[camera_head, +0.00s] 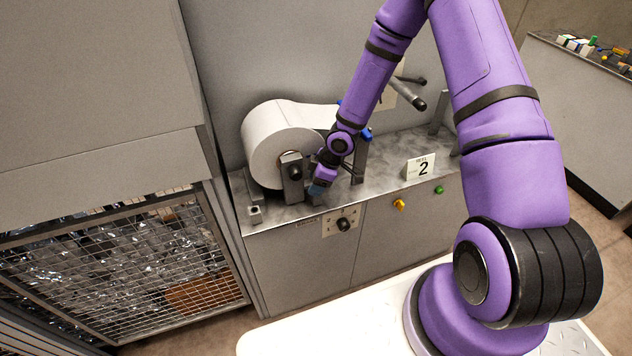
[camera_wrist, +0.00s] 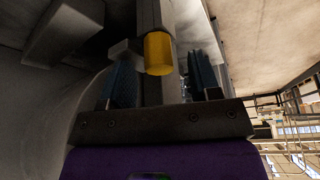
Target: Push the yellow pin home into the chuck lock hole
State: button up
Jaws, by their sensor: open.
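The yellow pin (camera_wrist: 159,54) shows in the wrist view as a short cylinder against a grey metal post (camera_wrist: 154,91). My gripper (camera_wrist: 162,76) is open, with one blue-padded finger on each side of the pin and visible gaps to both. The pin's far end and the lock hole are hidden, so I cannot tell how deep it sits. In the head view my gripper (camera_head: 318,187) is low beside the chuck stand (camera_head: 292,180), at the front of the white roll (camera_head: 270,150). The pin cannot be made out there.
The roll rests over a grey metal bench top (camera_head: 380,172). The cabinet front has a black knob (camera_head: 344,224), a yellow knob (camera_head: 399,205) and a green button (camera_head: 438,190). A wire-mesh cage (camera_head: 125,265) stands at left.

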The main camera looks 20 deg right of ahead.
jog(key=shift+r, duration=0.1)
jog(key=v, duration=1)
jog(key=shift+d+r, duration=0.2)
jog(key=shift+r, duration=0.05)
dwell(0.6)
jog(key=s+d+r+m+h, duration=0.3)
jog(key=s+r, duration=0.1)
jog(key=r, duration=0.7)
jog(key=s+d+r+m+h, duration=0.3)
jog(key=s+r+h, duration=0.1)
jog(key=r, duration=0.8)
jog(key=s+a+r+m+t+y, duration=0.1)
jog(key=s+r+m, duration=0.2)
jog(key=s+r, duration=0.4)
jog(key=s+a+r+m+t+y, duration=0.2)
jog(key=s+r+m, duration=0.2)
jog(key=s+r, duration=0.4)
jog(key=s, duration=0.4)
jog(key=shift+s, duration=0.4)
